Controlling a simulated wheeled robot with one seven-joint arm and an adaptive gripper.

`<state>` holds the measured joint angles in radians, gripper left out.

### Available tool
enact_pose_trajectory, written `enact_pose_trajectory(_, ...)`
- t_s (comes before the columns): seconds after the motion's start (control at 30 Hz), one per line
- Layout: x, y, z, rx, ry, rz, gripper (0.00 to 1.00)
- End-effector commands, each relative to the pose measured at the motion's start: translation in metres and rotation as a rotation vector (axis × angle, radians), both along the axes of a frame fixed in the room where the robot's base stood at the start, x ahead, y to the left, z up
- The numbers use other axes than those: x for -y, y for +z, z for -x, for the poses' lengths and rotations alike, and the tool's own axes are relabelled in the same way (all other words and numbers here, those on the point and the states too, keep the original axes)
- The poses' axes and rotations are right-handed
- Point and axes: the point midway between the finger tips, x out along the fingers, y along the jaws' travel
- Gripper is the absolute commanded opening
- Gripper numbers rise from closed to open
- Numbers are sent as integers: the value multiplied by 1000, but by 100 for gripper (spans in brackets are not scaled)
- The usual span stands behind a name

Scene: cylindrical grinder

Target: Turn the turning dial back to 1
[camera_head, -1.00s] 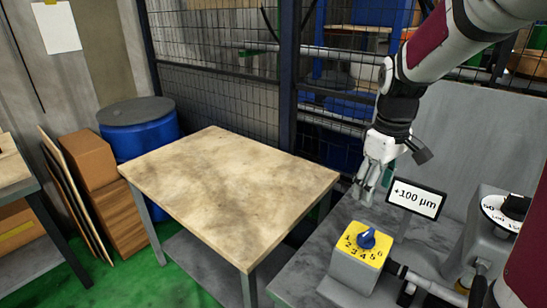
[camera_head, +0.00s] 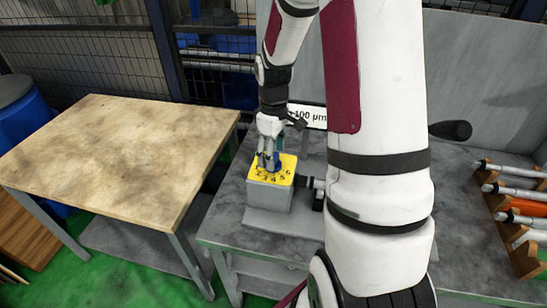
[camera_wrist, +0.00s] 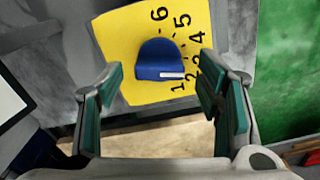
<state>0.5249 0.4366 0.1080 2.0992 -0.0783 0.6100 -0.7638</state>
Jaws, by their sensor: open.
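The turning dial is a blue knob (camera_wrist: 160,58) on a yellow plate (camera_wrist: 118,50) numbered 1 to 6. A white mark on the knob's lower side runs to the right, roughly toward the 2; the exact setting is hard to tell. My gripper (camera_wrist: 160,82) is open, with its green-padded fingers on either side of the knob and visible gaps to it. In the head view my gripper (camera_head: 268,152) is above the yellow-topped box (camera_head: 268,193), partly hiding the knob, and points down at it.
A sign (camera_head: 312,116) with "100 µm" stands behind the box, partly covered by my arm. A rack (camera_head: 515,245) with several pen-like tools is at the right. A wooden-topped table (camera_head: 110,150) stands left, its top clear.

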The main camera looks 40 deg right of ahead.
Motion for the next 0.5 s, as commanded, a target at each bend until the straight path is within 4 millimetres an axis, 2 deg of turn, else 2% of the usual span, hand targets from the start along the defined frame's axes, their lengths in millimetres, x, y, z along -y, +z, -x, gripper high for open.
enact_pose_trajectory(0.2,0,-20,0,0,0,0,60)
enact_pose_trajectory(0.5,0,-23,0,0,0,1,60)
